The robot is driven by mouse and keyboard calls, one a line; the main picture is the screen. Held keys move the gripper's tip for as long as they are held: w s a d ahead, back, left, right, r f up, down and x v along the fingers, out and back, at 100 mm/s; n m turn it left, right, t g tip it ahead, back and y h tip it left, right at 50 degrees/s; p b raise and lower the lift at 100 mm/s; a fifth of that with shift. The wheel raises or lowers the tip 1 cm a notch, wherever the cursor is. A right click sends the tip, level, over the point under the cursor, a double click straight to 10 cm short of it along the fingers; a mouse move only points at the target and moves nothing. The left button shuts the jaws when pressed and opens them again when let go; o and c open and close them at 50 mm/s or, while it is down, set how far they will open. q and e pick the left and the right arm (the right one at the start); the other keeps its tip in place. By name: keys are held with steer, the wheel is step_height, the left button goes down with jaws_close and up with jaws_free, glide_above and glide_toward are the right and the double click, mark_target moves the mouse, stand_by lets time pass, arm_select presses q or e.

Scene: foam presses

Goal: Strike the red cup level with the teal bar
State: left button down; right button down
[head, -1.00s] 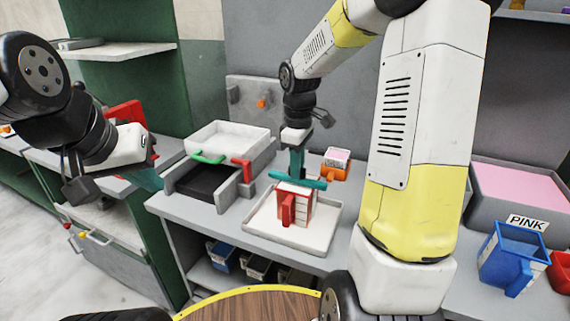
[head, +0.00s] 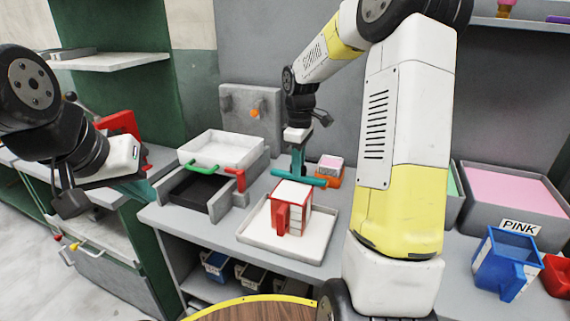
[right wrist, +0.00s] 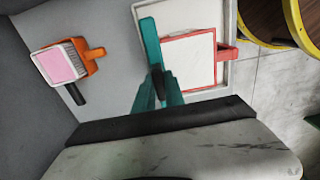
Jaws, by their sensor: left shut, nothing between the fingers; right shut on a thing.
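The red cup (head: 281,218), with pale stripes on its side, stands upright on a white tray (head: 322,240). Its handle faces me, and its top looks flat and white inside the red rim; it also shows in the right wrist view (right wrist: 190,62). The teal bar (head: 312,180) lies level at the cup's far edge; I cannot tell whether it touches the rim. My right gripper (head: 298,165) is shut on the bar from above, and the bar also shows in the right wrist view (right wrist: 149,35). My left gripper (head: 142,188) is shut and empty, far left of the cup.
A press with a white box (head: 222,150) and green and red handles is to the left. At the right are a blue cup (head: 505,265) and a grey bin of pink (head: 505,190).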

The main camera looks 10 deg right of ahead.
steer(key=shift+w+d+r, duration=0.2)
steer(key=shift+w+r, duration=0.1)
steer(key=shift+r, duration=0.4)
steer(key=shift+w+d+r, duration=0.2)
steer(key=shift+w+r, duration=0.15)
steer(key=shift+r, duration=0.4)
steer(key=shift+w+d+r, duration=0.2)
steer(key=shift+w+r, duration=0.1)
steer(key=shift+r, duration=0.4)
